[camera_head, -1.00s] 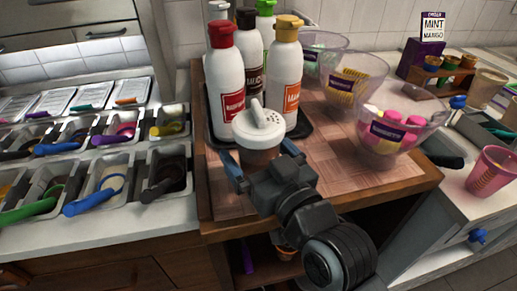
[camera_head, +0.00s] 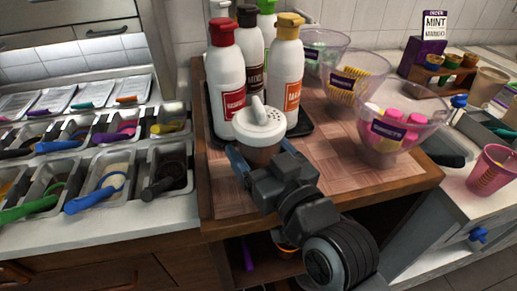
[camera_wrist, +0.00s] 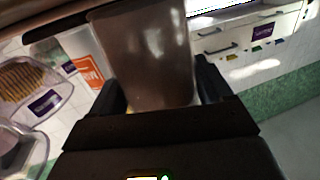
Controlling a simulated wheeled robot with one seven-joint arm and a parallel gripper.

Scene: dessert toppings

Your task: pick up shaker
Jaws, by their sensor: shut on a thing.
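The shaker (camera_head: 262,135) has a white perforated lid with a raised handle-like flap and a brownish clear body. It is upright at the front of the wooden stand, just in front of the sauce bottles. My gripper (camera_head: 259,160) is shut on its body from the front. In the wrist view the shaker's brown body (camera_wrist: 148,55) fills the space between the two dark fingers (camera_wrist: 160,95). Its base is hidden behind my gripper in the head view, so I cannot tell whether it touches the surface.
Several sauce bottles (camera_head: 228,80) stand on a dark tray (camera_head: 299,131) right behind the shaker. Clear bowls, one with pink pieces (camera_head: 397,128), stand to the right. Topping bins (camera_head: 165,172) line the left counter. The wooden top (camera_head: 340,165) is clear right of my gripper.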

